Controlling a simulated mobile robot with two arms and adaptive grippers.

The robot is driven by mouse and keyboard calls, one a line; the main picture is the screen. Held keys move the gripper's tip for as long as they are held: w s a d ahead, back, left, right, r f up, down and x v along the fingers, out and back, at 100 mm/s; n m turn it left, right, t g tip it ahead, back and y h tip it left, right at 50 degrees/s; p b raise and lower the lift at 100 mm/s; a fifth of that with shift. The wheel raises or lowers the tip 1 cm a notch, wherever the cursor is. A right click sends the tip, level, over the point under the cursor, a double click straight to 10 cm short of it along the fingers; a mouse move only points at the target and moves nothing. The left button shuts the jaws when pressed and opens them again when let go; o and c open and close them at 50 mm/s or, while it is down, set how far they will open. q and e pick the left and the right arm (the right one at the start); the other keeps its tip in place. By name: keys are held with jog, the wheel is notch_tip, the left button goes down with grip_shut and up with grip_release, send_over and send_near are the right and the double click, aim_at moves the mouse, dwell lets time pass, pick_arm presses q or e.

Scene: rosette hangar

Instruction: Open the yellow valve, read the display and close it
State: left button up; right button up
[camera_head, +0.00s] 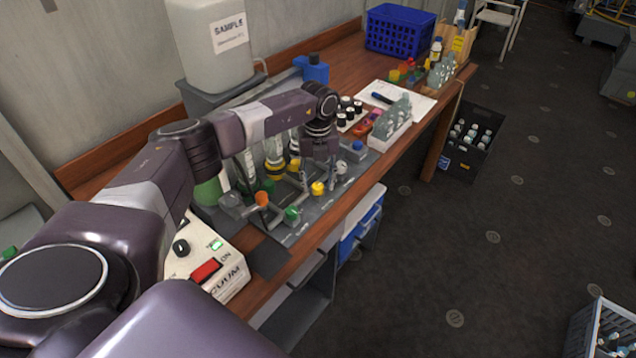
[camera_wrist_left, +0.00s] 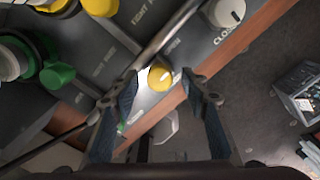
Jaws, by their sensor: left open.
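The yellow valve knob (camera_head: 318,188) sits on the grey valve panel (camera_head: 345,182) near the table's front edge. In the left wrist view the yellow knob (camera_wrist_left: 160,77) shows between the fingertips of my left gripper (camera_wrist_left: 160,90). My left gripper (camera_head: 320,165) is open, pointing down above the panel beside the knob; I cannot tell if a finger touches it. A small lit green display (camera_head: 216,245) is on the white vacuum box (camera_head: 236,278), but its reading is too small to make out. My right gripper is not in view.
A green knob (camera_head: 292,214), an orange knob (camera_head: 262,198) and a white knob (camera_head: 341,168) stand close to the yellow one. A white bottle rack (camera_head: 390,136) is farther right. A large sample canister (camera_head: 208,45) stands behind my left arm. Floor right of the table is mostly open.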

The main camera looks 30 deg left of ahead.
aim_at(318, 185)
pick_arm(q)
notch_tip(318, 185, up, 11)
jog(key=shift+r, duration=0.2)
dwell(0.6)
